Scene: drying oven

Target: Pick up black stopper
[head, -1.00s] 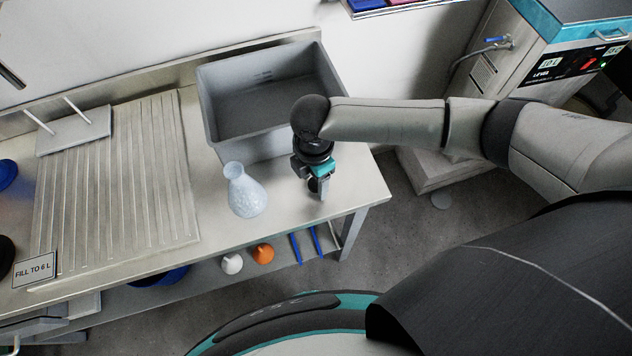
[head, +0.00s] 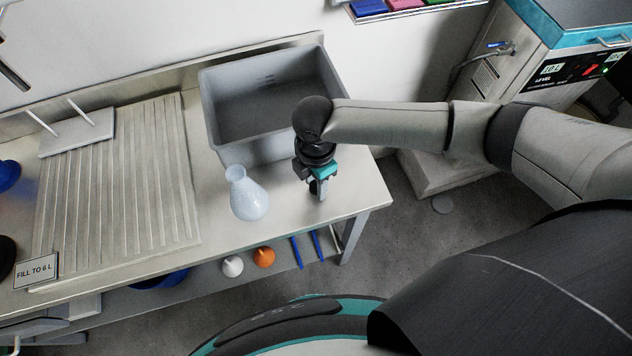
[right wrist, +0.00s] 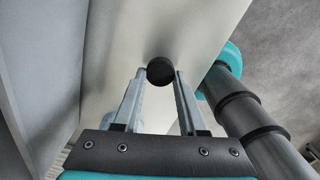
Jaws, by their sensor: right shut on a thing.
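The black stopper (right wrist: 160,71) shows as a dark round shape between the fingertips of my right gripper (right wrist: 160,76) in the right wrist view. The fingers are shut on it, one on each side. In the head view my right gripper (head: 319,190) points down at the right end of the metal table, to the right of the glass flask. The stopper cannot be made out there, and whether it touches the tabletop is unclear. My left gripper is not in view.
A glass flask (head: 247,196) stands close left of my right gripper. A grey bin (head: 222,142) sits behind it. A ribbed drainboard (head: 120,190) covers the table's left part. White (head: 232,267) and orange (head: 263,257) items lie on the lower shelf.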

